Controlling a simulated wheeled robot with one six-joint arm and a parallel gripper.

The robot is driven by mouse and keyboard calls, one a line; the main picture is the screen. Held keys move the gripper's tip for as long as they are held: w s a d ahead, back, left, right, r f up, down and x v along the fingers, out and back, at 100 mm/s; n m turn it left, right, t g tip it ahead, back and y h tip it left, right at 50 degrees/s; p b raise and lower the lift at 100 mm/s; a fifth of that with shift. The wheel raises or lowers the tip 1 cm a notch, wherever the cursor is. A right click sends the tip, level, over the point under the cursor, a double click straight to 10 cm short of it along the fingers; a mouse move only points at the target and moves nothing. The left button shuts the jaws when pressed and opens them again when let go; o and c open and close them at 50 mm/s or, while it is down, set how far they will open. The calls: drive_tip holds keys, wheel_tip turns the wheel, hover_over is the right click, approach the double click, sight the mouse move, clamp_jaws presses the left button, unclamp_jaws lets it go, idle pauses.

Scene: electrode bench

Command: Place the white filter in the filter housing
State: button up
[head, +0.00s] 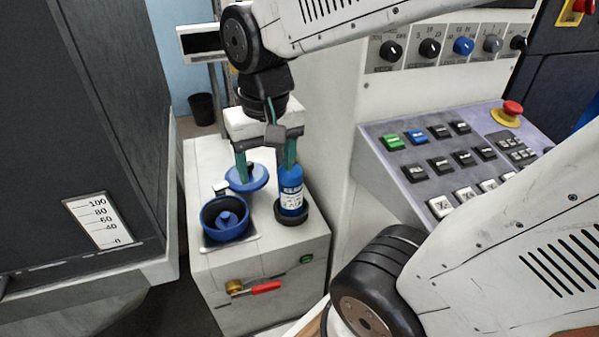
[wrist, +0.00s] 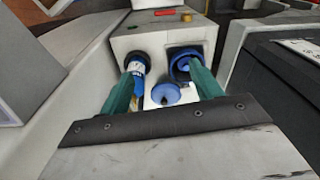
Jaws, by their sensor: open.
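The filter housing (head: 228,232) is an open blue bowl with a blue post inside, on the front left of a white cabinet top. It also shows in the wrist view (wrist: 184,54), partly behind a finger. A round blue lid (head: 254,181) lies behind the housing; the wrist view shows its knob side (wrist: 165,96). My gripper (head: 266,161) is open, its green fingers pointing down above the lid area. In the wrist view my gripper (wrist: 163,88) has the lid between its fingers, with no grip visible. I cannot make out a white filter in either view.
A blue bottle with a white label (head: 291,199) stands in a black ring right of the housing, close to one finger. A red-handled valve (head: 264,288) is on the cabinet front (head: 225,305). A button panel (head: 390,195) stands right, a dark machine (head: 80,120) left.

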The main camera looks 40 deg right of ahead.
drive_tip(key=s+r+n, duration=0.2)
drive_tip(key=s+n, duration=0.1)
drive_tip(key=s, duration=0.5)
drive_tip(key=shift+d, duration=0.25)
drive_tip(key=shift+w, duration=0.1)
idle(0.5)
